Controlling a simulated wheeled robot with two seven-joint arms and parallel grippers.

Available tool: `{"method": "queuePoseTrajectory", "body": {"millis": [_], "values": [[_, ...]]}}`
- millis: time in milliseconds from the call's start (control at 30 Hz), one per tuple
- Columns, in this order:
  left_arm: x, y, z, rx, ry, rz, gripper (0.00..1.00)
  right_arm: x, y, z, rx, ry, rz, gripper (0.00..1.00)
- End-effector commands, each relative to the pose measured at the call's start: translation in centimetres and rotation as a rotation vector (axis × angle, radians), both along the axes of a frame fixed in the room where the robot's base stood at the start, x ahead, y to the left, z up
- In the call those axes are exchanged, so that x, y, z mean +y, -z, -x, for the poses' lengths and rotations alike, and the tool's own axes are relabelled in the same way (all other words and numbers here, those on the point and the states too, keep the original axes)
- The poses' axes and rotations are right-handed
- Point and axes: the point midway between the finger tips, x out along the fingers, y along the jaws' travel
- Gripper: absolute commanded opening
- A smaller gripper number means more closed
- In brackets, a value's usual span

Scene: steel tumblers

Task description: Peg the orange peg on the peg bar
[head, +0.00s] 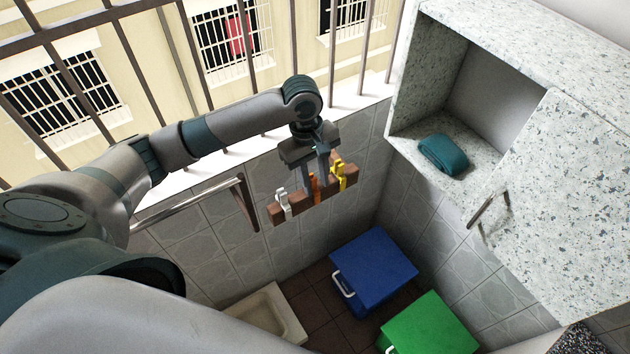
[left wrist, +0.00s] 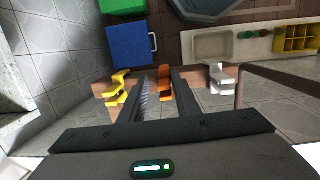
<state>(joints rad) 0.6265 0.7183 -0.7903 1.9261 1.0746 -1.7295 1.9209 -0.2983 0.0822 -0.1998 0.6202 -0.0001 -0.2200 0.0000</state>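A brown wooden peg bar (head: 299,203) juts from the grey tiled wall and also crosses the left wrist view (left wrist: 196,78). A white peg (head: 283,203), the orange peg (head: 315,190) and a yellow peg (head: 340,176) sit along it, the orange one in the middle. My left gripper (head: 315,184) is at the bar, pointing down. The orange peg appears to be on the bar. My right gripper is out of view.
The yellow and white pegs stand close on either side of my left fingers. A metal rail (head: 188,206) is left of the bar. A blue box (head: 373,268), a green box (head: 430,326) and a pale basin (head: 262,318) are below. A speckled cabinet (head: 560,190) stands right.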

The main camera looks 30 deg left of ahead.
Motion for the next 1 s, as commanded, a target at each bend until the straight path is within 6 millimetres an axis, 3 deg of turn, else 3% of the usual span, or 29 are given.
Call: {"method": "queuePoseTrajectory", "body": {"millis": [33, 567, 767, 1000], "values": [[-0.2, 2.8, 1.9, 0.055, 0.009, -0.010, 0.36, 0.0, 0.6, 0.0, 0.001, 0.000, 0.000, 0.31], [-0.1, 2.5, 1.9, 0.055, 0.009, -0.012, 0.36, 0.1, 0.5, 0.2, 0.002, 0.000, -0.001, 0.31], [0.1, 0.6, 1.8, 0.051, 0.009, -0.013, 0.36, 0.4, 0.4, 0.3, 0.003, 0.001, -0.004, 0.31], [0.6, -4.0, 1.4, 0.033, 0.008, -0.011, 0.36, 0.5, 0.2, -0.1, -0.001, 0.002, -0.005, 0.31]]}}
